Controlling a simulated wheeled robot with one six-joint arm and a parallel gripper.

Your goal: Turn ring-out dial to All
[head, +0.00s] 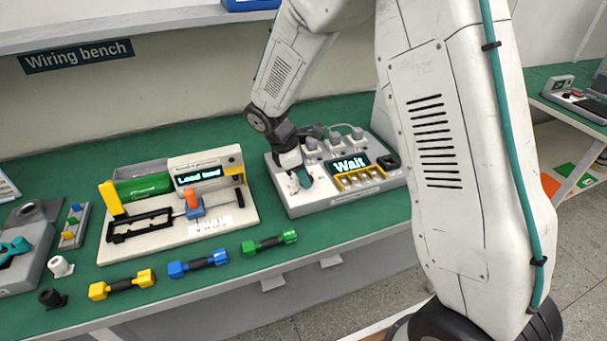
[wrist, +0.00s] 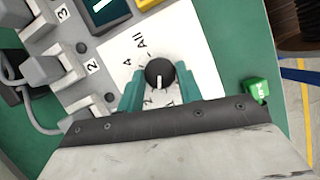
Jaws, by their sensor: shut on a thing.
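The ring-out dial (wrist: 159,73) is a round black knob with a white pointer mark, on a white label plate of the grey test box (head: 330,203). Its white mark lies roughly along the picture's vertical in the wrist view. The printed "All" and "4" sit above and to the upper left of the knob; other markings below are partly hidden. My gripper (wrist: 158,90) has its two teal fingers shut on the dial, one on each side. In the head view my gripper (head: 301,180) is at the left end of the box and hides the dial. The box's display (head: 351,165) reads "Wait".
Grey plugs with cables (wrist: 45,72) stand along the box near my gripper. A small green block (wrist: 257,91) is to the right. A station with a "Lead" display (head: 199,176) is left of the box; yellow (head: 122,285), blue (head: 198,264) and green (head: 270,242) pieces lie in front.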

